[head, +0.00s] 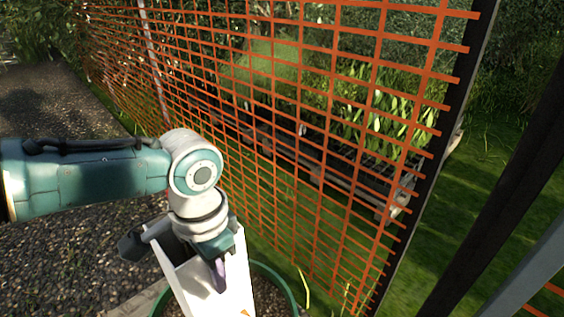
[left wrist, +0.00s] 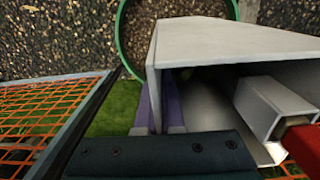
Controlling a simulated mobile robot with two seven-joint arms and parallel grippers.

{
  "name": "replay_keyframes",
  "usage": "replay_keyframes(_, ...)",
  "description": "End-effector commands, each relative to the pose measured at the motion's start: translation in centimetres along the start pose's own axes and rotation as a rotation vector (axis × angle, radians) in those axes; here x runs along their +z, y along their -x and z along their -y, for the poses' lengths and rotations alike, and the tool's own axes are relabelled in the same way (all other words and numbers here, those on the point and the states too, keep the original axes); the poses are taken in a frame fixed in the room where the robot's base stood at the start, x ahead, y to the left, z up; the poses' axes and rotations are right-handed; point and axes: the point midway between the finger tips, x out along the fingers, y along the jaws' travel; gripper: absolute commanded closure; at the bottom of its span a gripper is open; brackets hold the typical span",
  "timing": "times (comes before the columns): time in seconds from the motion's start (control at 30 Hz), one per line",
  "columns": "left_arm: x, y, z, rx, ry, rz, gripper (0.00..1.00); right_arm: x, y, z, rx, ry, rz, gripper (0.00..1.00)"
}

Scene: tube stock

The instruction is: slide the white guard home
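The white guard (head: 222,293) is a pale, open-ended, flat-walled sleeve at the bottom of the head view. It fills much of the left wrist view (left wrist: 230,42), where I look into its open end. My left gripper (head: 220,275) is at its rim. In the left wrist view the purple fingers (left wrist: 160,108) sit on either side of one wall, closed on it. A smaller pale square piece (left wrist: 268,103) with a red part (left wrist: 303,145) shows within the opening. The guard's far end is hidden. My right gripper is out of view.
A green ring-shaped rim (head: 291,290) lies around the guard's lower part, with gravel inside; it also shows in the left wrist view (left wrist: 122,45). Orange mesh fencing (head: 300,130) with a dark post (head: 425,165) stands close on the right. Gravel (head: 60,240) lies open at left.

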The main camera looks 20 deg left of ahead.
Motion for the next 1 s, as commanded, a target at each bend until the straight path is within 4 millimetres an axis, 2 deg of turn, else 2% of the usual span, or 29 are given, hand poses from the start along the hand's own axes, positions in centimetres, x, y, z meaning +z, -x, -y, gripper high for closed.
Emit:
replay_keyframes(0.33, 0.0, -0.4, 0.0, 0.000, 0.000, 0.000, 1.00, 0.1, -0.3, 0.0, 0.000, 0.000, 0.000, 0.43)
replay_keyframes(0.4, 0.0, -0.4, 0.0, 0.000, 0.000, 0.000, 0.87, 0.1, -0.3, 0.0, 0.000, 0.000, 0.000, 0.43)
replay_keyframes(0.63, 0.0, -0.4, 0.0, 0.000, 0.000, 0.000, 0.62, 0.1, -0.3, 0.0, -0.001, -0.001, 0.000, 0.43)
replay_keyframes(0.87, 0.0, -0.4, 0.0, 0.000, 0.000, 0.000, 0.60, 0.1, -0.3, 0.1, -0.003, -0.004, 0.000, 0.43)
replay_keyframes(1.0, 0.0, 0.7, 0.0, 0.000, -0.001, -0.002, 0.60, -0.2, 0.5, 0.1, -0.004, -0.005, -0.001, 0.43)
